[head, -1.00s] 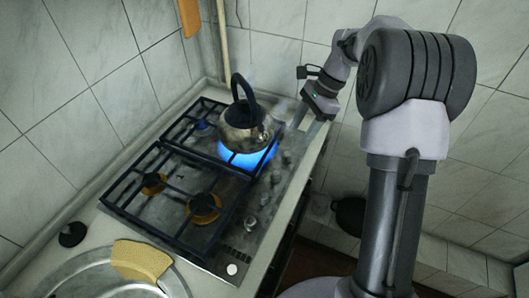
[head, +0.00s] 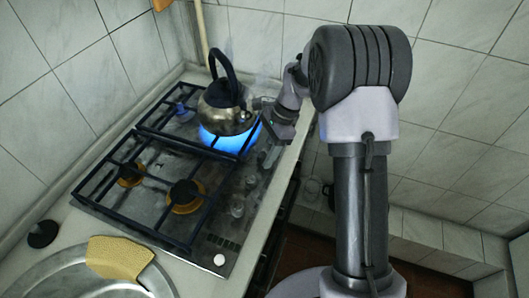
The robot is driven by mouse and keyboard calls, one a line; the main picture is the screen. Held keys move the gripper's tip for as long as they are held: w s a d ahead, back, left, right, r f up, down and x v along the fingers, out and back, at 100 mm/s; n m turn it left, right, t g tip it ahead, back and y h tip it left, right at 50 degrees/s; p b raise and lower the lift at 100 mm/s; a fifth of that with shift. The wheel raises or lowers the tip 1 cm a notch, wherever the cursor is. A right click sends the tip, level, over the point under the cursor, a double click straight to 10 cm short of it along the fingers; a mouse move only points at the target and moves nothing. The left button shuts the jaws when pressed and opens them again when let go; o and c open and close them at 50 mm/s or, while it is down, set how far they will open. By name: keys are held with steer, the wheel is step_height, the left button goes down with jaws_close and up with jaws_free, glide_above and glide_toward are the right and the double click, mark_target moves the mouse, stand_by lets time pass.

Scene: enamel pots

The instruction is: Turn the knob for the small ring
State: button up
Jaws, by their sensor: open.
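The gas hob (head: 215,222) has a row of knobs along its right side; nearer ones (head: 238,206) (head: 251,181) show, while my gripper covers the farther part of the row. A small burner (head: 183,112) sits at the far left. Two burners with orange-brown rings, one at left (head: 130,174) and one nearer (head: 184,197), show no flame. My gripper (head: 268,155) is open and points down over the far knobs, just right of the kettle. I cannot tell whether it touches a knob, nor which knob belongs to the small ring.
A steel kettle (head: 226,112) with a raised black handle stands over a burning blue flame (head: 230,138), close to my gripper. Black pan grates (head: 160,220) cover the hob. A yellow sponge (head: 118,258) lies on the round sink's rim (head: 60,272). Tiled walls close the back and left.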

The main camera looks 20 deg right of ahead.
jaws_close()
